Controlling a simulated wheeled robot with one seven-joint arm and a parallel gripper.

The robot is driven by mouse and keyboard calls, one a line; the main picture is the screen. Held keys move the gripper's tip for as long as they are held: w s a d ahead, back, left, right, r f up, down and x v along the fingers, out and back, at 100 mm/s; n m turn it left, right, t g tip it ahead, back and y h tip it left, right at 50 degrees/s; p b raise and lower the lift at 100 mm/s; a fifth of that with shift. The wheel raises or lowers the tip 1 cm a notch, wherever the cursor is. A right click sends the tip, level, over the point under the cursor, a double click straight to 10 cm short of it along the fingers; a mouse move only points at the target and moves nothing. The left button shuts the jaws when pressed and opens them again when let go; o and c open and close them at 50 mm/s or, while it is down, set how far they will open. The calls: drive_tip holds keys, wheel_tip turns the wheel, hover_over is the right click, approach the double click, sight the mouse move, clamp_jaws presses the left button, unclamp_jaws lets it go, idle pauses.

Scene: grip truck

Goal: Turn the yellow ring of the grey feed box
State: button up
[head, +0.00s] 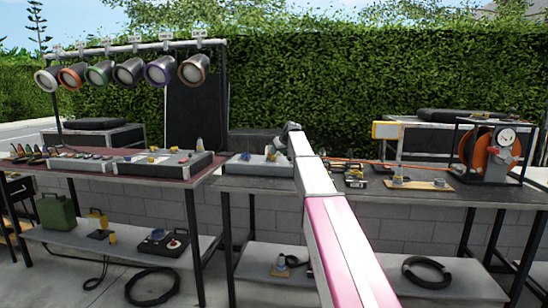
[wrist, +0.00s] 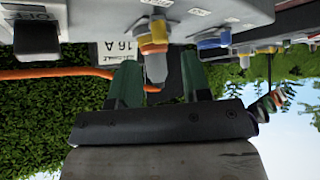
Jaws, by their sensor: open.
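The grey feed box (head: 244,170) sits at the left end of the right-hand bench in the head view. In the wrist view, which looks upside down, the box (wrist: 95,18) fills the top. A yellow ring (wrist: 153,47) sits around a connector on its face, with a pale grey end (wrist: 155,69) sticking out. My gripper (wrist: 160,60) is open, its two green fingers apart on either side of the pale end. Whether either finger touches it I cannot tell.
A blue-ringed connector (wrist: 213,42) is beside the yellow one. An orange cable (wrist: 60,73) runs behind the fingers. In the head view, a cable reel (head: 490,150) stands at the right bench end and another grey box (head: 165,163) lies on the left bench.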

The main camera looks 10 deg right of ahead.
sight(273, 158)
drive_tip(key=x, duration=0.5)
clamp_jaws()
